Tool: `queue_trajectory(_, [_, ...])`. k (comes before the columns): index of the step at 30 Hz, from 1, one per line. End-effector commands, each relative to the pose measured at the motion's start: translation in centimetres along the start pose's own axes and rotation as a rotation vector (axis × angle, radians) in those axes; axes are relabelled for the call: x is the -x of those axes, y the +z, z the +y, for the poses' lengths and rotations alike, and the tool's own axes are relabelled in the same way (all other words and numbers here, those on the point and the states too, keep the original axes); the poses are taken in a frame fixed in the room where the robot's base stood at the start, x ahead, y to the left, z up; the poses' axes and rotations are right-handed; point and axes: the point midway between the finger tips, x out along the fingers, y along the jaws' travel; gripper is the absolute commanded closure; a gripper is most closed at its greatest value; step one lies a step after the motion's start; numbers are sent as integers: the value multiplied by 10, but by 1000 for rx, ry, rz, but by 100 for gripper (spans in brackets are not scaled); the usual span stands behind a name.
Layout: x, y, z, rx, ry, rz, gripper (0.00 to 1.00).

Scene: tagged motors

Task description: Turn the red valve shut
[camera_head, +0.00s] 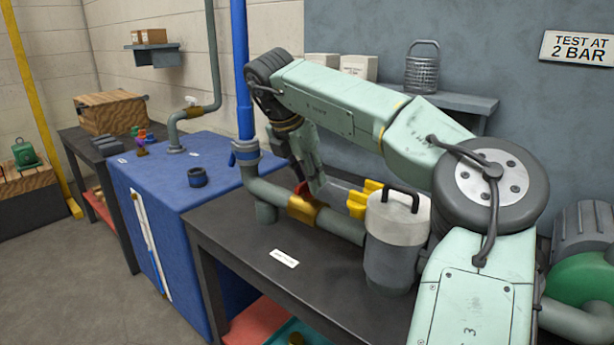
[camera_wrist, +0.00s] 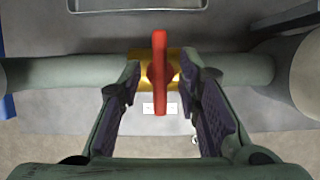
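The red valve handle (camera_wrist: 160,72) is a bar that stands upright in the wrist view, crossing the grey pipe (camera_wrist: 60,73) at about a right angle. It sits on a brass valve body (camera_wrist: 146,77). My gripper (camera_wrist: 162,78) is open, with one finger on each side of the handle and a visible gap on both sides. In the head view my gripper (camera_head: 312,187) is at the valve body (camera_head: 306,211). Only a small part of the red handle (camera_head: 302,188) shows there, the rest hidden by the gripper.
The pipe runs above a dark bench (camera_head: 262,246) bearing a white label (camera_head: 284,258). A grey canister (camera_head: 393,250) with a pale top and a yellow part (camera_head: 361,199) stand right of the valve. A blue vertical pipe (camera_head: 240,70) and blue cabinet (camera_head: 172,190) are left.

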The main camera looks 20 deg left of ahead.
Motion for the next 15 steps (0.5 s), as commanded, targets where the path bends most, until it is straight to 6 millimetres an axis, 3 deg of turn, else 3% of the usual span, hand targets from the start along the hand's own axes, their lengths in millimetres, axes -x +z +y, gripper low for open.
queue_trajectory(5, [11,0,1,0,2,-1,69])
queue_trajectory(15, [64,0,1,1,2,0,69])
